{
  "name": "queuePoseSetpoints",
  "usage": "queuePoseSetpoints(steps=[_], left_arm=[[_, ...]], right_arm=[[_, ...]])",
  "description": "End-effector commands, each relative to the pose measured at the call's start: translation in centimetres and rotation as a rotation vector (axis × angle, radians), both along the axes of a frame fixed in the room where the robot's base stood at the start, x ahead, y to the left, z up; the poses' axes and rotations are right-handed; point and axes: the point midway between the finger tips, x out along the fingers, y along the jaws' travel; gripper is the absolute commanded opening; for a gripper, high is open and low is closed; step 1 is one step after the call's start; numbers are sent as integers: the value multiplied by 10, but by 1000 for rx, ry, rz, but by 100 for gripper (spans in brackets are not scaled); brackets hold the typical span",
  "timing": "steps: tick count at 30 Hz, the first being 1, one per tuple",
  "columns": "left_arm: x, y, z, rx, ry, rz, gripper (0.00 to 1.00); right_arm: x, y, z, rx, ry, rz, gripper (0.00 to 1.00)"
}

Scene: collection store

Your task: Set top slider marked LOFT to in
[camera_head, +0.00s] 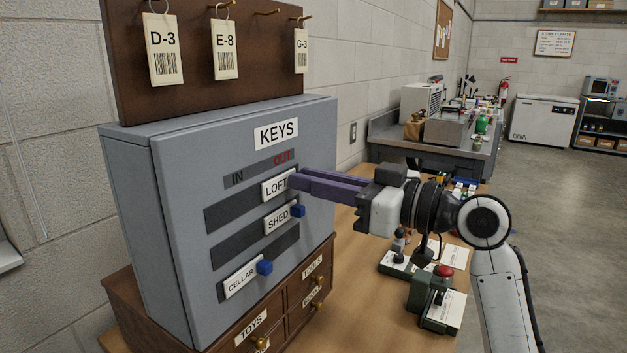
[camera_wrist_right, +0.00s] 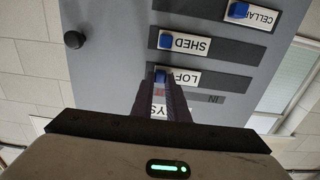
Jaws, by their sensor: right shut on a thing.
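The grey KEYS panel (camera_head: 190,170) stands at the left with slider rows under IN and red OUT marks. The top slider, a white plate marked LOFT (camera_head: 275,186), sits at the right end of its dark track, under OUT. My right gripper (camera_head: 292,181) reaches in from the right, its purple fingers shut on the LOFT slider's knob, which they hide in the head view. In the upside-down wrist view, the blue LOFT knob (camera_wrist_right: 161,75) shows at the fingertips. My left gripper is not in view.
Below are the SHED slider (camera_head: 278,219), at the right, and the CELLAR slider (camera_head: 241,277), further left, each with a blue knob. Tags hang on a board above. A wooden drawer box (camera_head: 305,287) supports the panel. The LOFT track (camera_head: 231,209) is clear to the left.

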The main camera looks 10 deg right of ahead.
Motion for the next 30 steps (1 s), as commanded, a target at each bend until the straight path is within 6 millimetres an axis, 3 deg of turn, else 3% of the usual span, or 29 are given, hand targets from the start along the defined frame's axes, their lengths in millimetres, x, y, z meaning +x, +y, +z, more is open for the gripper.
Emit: queuePoseSetpoints(steps=[4,13,25,26,27,29,30], left_arm=[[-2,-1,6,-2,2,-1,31],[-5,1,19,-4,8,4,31],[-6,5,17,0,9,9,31],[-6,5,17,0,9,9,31],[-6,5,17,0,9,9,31],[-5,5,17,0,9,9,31],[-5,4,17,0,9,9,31]], right_arm=[[-12,13,1,-5,1,1,0],[-59,60,1,-6,1,1,0],[-68,69,-1,-1,2,7,0],[-68,69,-1,-1,2,8,16],[-68,69,-1,-1,2,8,22],[-68,69,-1,0,1,7,32],[-67,68,-1,0,1,6,33]])
